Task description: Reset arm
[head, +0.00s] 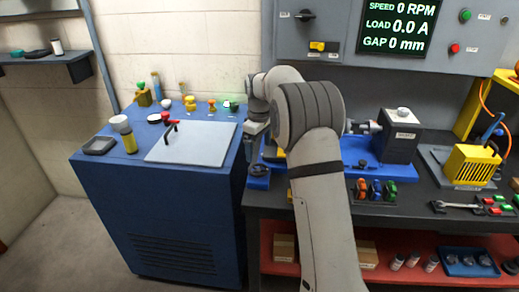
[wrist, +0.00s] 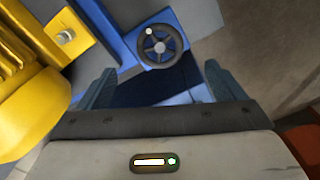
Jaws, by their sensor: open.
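My gripper (wrist: 160,82) is open in the wrist view, with its two blue-grey fingers wide apart and nothing held between them. A round dark handwheel (wrist: 160,46) with a pale knob lies beyond the fingertips, on the end of a blue base. In the head view my gripper (head: 256,136) points down at the bench's left end, above a blue block (head: 259,177). My own arm hides part of the bench behind it, and the fingertips are hard to make out there.
A yellow motor (wrist: 28,70) stands close on the left in the wrist view. A blue cabinet (head: 160,215) with a grey plate (head: 190,146) and small parts stands left. A dark block (head: 400,135), coloured rings (head: 375,191) and another yellow motor (head: 472,165) are right of my arm.

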